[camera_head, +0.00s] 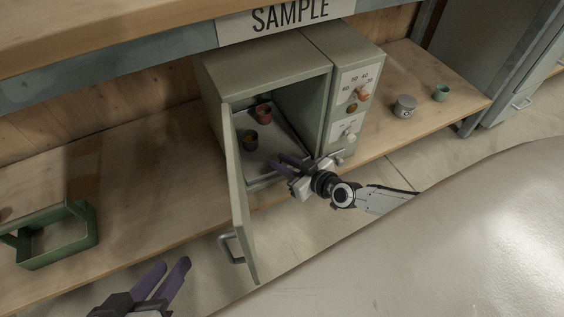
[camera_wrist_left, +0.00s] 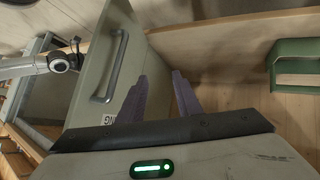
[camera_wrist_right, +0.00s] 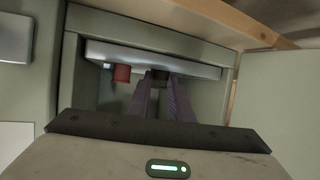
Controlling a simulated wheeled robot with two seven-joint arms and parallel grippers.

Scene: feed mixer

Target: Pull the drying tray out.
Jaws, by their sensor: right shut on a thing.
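The drying tray (camera_head: 282,143) is a pale metal tray inside the open drying oven (camera_head: 268,68). A red cup (camera_head: 263,114) and a dark cup (camera_head: 250,140) stand on it; both also show in the right wrist view, the red cup (camera_wrist_right: 122,73) left of the fingers. My right gripper (camera_head: 285,160) is at the oven mouth, shut on the tray's front edge. The fingers partly hide the tray (camera_wrist_right: 200,69) and the dark cup in the right wrist view. My left gripper (camera_head: 168,277) is open and empty, low at the left, apart from the door.
The oven door (camera_head: 240,190) stands open on the left, with its handle (camera_head: 230,248) near my left gripper. A green carrier (camera_head: 50,238) is at the far left. Shelf between carrier and oven is clear.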

